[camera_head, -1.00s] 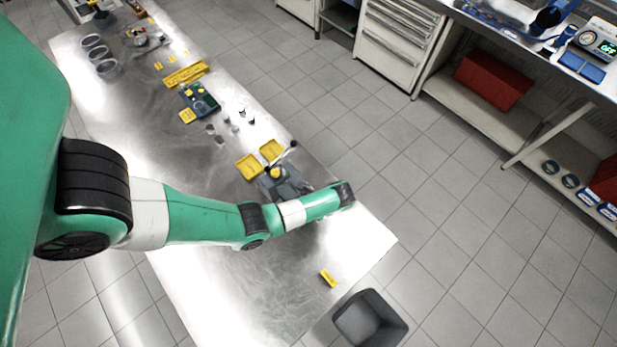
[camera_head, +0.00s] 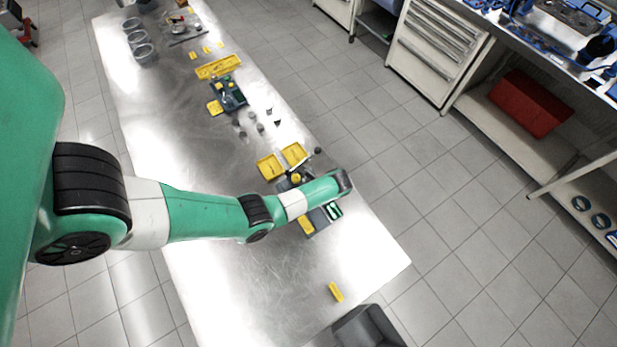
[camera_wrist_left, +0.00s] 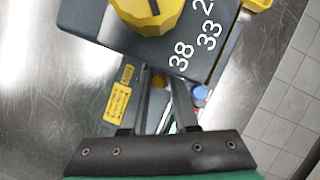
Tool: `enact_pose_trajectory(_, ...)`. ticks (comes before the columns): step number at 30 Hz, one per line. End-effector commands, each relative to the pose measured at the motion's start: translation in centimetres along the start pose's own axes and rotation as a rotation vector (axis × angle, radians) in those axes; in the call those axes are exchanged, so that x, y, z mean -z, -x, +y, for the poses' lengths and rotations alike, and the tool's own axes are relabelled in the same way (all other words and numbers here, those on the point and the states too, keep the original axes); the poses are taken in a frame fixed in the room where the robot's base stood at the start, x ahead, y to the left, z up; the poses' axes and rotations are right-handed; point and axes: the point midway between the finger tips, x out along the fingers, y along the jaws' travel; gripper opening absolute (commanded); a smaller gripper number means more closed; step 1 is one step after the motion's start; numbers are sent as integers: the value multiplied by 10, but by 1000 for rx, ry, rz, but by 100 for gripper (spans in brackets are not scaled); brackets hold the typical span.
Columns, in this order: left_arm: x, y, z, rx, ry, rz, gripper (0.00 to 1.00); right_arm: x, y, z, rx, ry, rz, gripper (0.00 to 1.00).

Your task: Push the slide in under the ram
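The press station (camera_head: 296,178) stands on the steel table, partly hidden under my left arm. In the left wrist view its dark block (camera_wrist_left: 165,50) carries a yellow knob (camera_wrist_left: 150,12) and white numbers. A grey part (camera_head: 318,218) with a yellow strip and green-and-white markings shows just below my left wrist. I cannot tell for sure which part is the slide, or how far it is in. My left gripper (camera_wrist_left: 160,85) is close to the block. Its two fingers stand apart, with nothing clearly held; the tips are partly hidden by the block. My right gripper is not in view.
Two yellow trays (camera_head: 282,161) lie just beyond the station. Further along are small dark parts (camera_head: 258,122), a grey-green fixture (camera_head: 230,94) and a long yellow rack (camera_head: 218,66). A yellow piece (camera_head: 336,292) lies near the table's near end. A dark bin (camera_head: 368,328) stands beyond it.

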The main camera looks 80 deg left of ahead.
Motion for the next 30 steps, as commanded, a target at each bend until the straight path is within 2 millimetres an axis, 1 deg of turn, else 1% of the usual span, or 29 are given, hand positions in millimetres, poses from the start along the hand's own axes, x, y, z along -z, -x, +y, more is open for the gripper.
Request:
enact_pose_trajectory(1,0,0,0,-1,0,1,39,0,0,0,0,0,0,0)
enact_pose_trajectory(3,0,0,0,-1,0,1,51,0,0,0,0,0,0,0)
enact_pose_trajectory(11,1,0,1,-2,-1,3,51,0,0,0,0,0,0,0)
enact_pose_trajectory(14,1,6,0,0,-1,4,51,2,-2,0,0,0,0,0)
enact_pose_trajectory(17,1,22,0,2,-1,5,51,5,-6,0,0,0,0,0)
enact_pose_trajectory(25,1,85,-1,3,-1,6,51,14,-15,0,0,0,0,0)
enact_pose_trajectory(27,1,98,0,2,-1,5,51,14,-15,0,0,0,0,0)
enact_pose_trajectory(30,1,110,0,1,-1,4,51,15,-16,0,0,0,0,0)
